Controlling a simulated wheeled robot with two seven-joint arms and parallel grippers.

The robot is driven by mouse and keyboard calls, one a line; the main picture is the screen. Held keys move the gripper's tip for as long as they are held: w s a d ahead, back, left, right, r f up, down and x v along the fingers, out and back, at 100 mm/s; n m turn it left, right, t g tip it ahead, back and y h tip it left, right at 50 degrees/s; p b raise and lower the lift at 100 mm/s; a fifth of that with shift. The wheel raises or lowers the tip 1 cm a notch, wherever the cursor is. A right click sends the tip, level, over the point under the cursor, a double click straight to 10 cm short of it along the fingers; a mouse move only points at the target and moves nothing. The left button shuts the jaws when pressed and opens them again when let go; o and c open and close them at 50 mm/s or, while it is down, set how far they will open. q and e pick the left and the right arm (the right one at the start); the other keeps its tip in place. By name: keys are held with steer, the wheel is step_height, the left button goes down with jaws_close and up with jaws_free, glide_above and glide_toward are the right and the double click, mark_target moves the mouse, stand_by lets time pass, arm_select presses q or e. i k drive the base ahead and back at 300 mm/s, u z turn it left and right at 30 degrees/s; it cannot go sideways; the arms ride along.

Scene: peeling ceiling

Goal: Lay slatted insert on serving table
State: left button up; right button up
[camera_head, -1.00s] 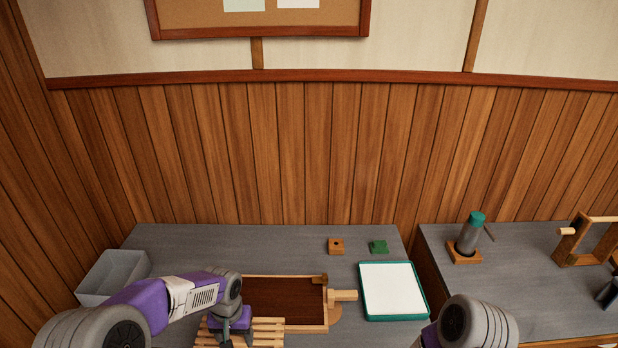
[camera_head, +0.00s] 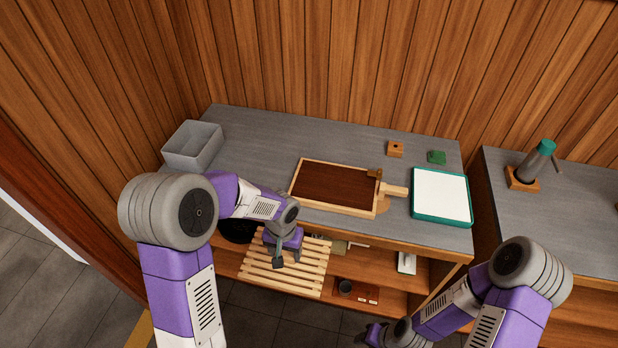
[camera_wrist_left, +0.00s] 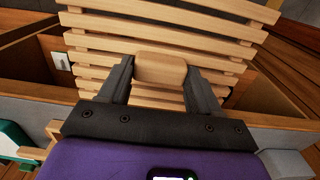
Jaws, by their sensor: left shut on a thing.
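The slatted insert (camera_head: 305,265) is a pale wooden rack of parallel slats. My left gripper (camera_head: 279,250) is shut on the small wooden block (camera_wrist_left: 160,68) on it, which shows between the fingers in the left wrist view. In the head view the insert appears in front of the grey counter's front edge, over the open shelf. A shallow wooden frame with a dark brown bed (camera_head: 335,186) lies on the counter, probably the serving table, apart from the insert. My right gripper (camera_head: 372,335) is partly visible at the bottom edge; its fingers are unclear.
The grey counter (camera_head: 255,145) bears a grey bin (camera_head: 192,145) at left, a green-rimmed white tray (camera_head: 441,195) at right, a wooden block (camera_head: 395,149) and a green piece (camera_head: 436,157) behind. A paddle handle (camera_head: 394,190) sticks out right of the frame. Shelves below hold small items.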

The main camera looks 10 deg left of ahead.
mark_target(257, 169)
steer(key=k, duration=0.25)
steer(key=z, duration=3.25)
steer(key=k, duration=1.85)
steer(key=u, duration=2.2)
steer(key=i, duration=1)
